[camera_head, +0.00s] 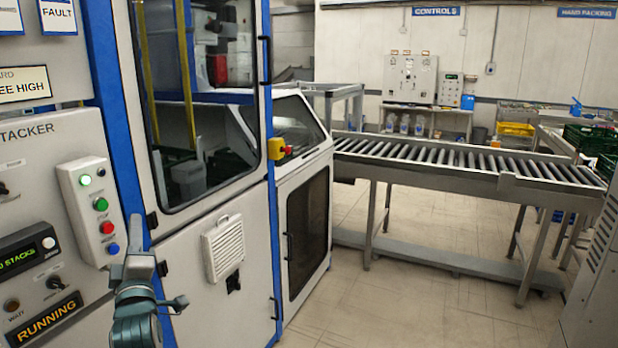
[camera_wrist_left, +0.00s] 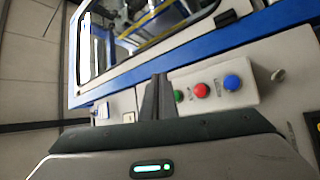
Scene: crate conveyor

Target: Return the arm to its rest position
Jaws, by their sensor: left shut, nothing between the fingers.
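My left gripper (camera_head: 136,222) is at the lower left of the head view, pointing up, just right of the grey button box (camera_head: 74,192). Its fingers are together with nothing between them. In the left wrist view the shut fingers (camera_wrist_left: 156,92) stand in front of the machine, beside the green button (camera_wrist_left: 179,96), red button (camera_wrist_left: 200,90) and blue button (camera_wrist_left: 232,82). The fingers partly cover the box's edge there. I cannot tell how far they are from the panel. My right gripper is in neither view.
The stacker cabinet with its glass door (camera_head: 215,100) rises close to the arm. A yellow and red switch (camera_head: 279,149) sticks out from it. A roller conveyor (camera_head: 470,160) runs across the back right. The floor (camera_head: 400,305) before it is clear. A grey cabinet (camera_head: 598,275) stands far right.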

